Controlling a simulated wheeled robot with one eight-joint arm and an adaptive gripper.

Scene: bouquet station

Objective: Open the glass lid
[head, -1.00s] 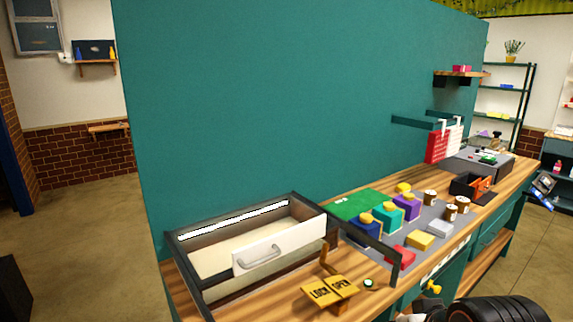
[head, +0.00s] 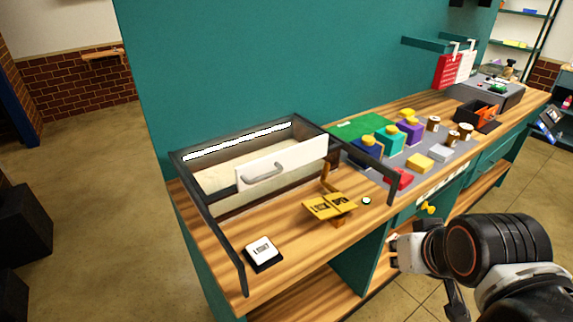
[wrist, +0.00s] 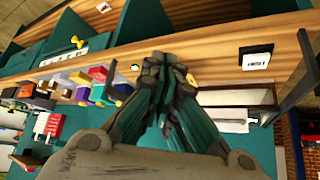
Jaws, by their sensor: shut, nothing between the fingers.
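A dark-framed case (head: 177,170) stands at the left end of the wooden bench, with a white strip light along its back. A white panel with a grey handle (head: 264,172) spans its front part. Clear glass is hard to make out, so I cannot tell where the glass lid lies or how it stands. A yellow two-part plate marked LOCK and OPEN (head: 331,206) stands in front. My gripper (head: 393,251) is shut and empty, in front of the bench, right of the plate and apart from it. Its closed fingers fill the middle of the wrist view (wrist: 170,62).
A white button on a black base (head: 262,252) sits at the bench's front left. A small round green-lit button (head: 367,201) is right of the plate. Coloured blocks and cups crowd the grey mat (head: 395,163). A yellow knob (head: 428,208) sticks out from the bench front.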

